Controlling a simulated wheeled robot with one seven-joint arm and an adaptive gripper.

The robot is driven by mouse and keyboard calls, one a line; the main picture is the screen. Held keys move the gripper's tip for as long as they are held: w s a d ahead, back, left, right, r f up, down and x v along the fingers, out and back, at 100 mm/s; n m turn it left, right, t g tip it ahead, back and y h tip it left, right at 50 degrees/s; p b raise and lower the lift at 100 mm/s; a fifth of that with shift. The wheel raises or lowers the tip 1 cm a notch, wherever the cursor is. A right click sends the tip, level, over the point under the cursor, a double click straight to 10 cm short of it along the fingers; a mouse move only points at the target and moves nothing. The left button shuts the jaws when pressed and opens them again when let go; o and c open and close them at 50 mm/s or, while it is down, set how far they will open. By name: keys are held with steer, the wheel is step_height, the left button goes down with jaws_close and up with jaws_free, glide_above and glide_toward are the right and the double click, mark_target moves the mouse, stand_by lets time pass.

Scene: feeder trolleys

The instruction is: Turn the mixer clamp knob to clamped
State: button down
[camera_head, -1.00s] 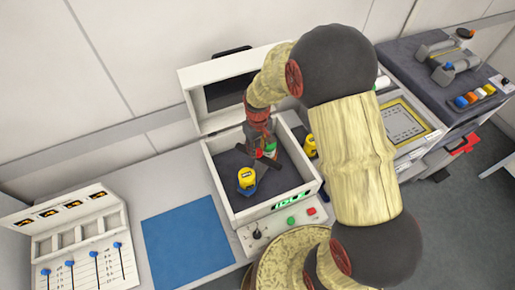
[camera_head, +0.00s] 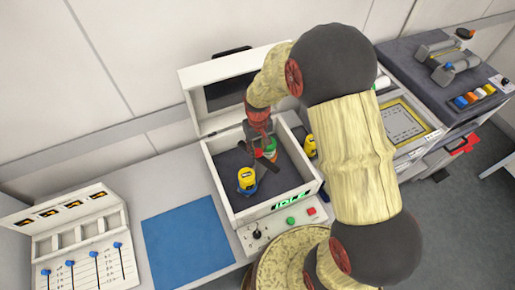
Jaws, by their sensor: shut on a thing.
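The mixer is an open white box (camera_head: 222,192) with a dark grey interior and a raised lid (camera_head: 191,98). My gripper (camera_head: 261,146) reaches down into the back of the box and is shut on the red clamp knob (camera_head: 259,154), which is largely hidden by the fingers. A dark bar lies under the knob. A yellow-topped jar with a blue base (camera_head: 246,179) stands apart towards the front left. The front display (camera_head: 291,201) glows green and seems to read IDLE.
The front panel carries a black knob (camera_head: 256,231), a green button (camera_head: 291,220) and a red button (camera_head: 311,211). Another yellow jar (camera_head: 310,146) stands at the right, partly behind my arm. A blue mat (camera_head: 187,242) lies clear on the left, beside a white slider rack (camera_head: 85,248).

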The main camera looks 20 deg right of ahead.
steer(key=m, duration=0.8)
steer(key=shift+d, duration=0.15)
steer(key=m, duration=0.4)
steer(key=shift+s+m, duration=0.1)
steer(key=shift+m, duration=1.7)
steer(key=c, duration=1.4)
jaws_free()
steer(key=shift+r, duration=0.1)
